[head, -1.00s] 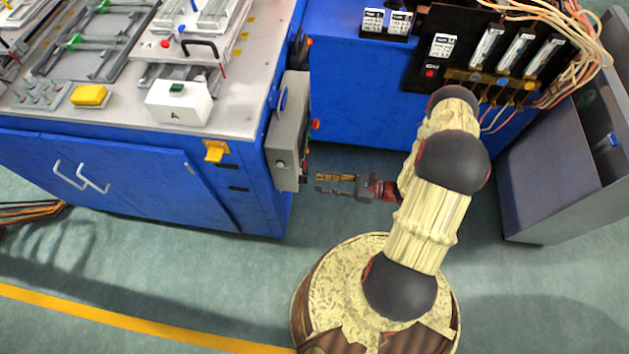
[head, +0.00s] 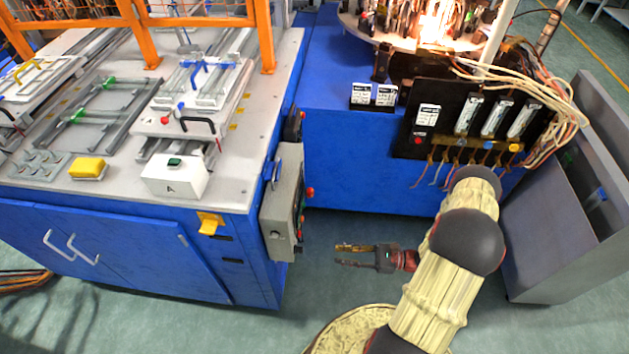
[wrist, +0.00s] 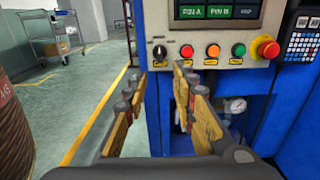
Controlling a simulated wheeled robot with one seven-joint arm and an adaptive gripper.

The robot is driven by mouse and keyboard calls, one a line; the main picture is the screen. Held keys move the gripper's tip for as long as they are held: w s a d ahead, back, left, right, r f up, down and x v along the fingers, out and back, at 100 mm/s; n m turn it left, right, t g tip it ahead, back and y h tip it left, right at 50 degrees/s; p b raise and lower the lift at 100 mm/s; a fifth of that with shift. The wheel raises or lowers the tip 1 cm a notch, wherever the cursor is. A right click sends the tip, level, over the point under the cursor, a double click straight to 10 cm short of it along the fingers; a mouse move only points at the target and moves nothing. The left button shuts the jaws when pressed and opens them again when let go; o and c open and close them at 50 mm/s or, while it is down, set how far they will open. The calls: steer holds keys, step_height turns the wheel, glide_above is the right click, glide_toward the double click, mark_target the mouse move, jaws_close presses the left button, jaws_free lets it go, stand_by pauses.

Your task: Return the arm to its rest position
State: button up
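My gripper (head: 356,255) is at the end of my arm, low in front of the blue machine and right of the grey control box (head: 283,203) in the head view. In the wrist view, my gripper (wrist: 158,100) has its two fingers apart with nothing between them. It is open and empty. Beyond the fingers, the wrist view shows a control panel (wrist: 225,50) with a rotary switch, several coloured buttons and a red emergency stop (wrist: 265,47). The fingers look apart from the panel. My arm folds over my base, lower right in the head view.
A blue workbench (head: 110,245) with fixtures and a white box (head: 174,178) stands at left. A grey cabinet (head: 550,220) stands at right. Green floor is clear in front.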

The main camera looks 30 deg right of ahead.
steer(key=s+a+n+g, duration=0.3)
steer(key=s+a+g, duration=0.15)
steer(key=s, duration=0.25)
step_height(320, 180, up, 30)
steer(key=d+n+g+h, duration=0.3)
steer(key=n+g+h, duration=0.3)
steer(key=n+h, duration=0.9)
steer(key=a+r+n+t, duration=0.3)
steer(key=a+r, duration=0.2)
steer(key=r, duration=0.3)
steer(key=s+a+r+n+t, duration=0.1)
steer(key=a+r+n+t, duration=0.2)
steer(key=a+r, duration=0.2)
step_height(320, 180, up, 3)
steer(key=shift+s+a+r+n, duration=0.1)
steer(key=shift+s+a+n, duration=0.15)
steer(key=shift+s+n, duration=0.05)
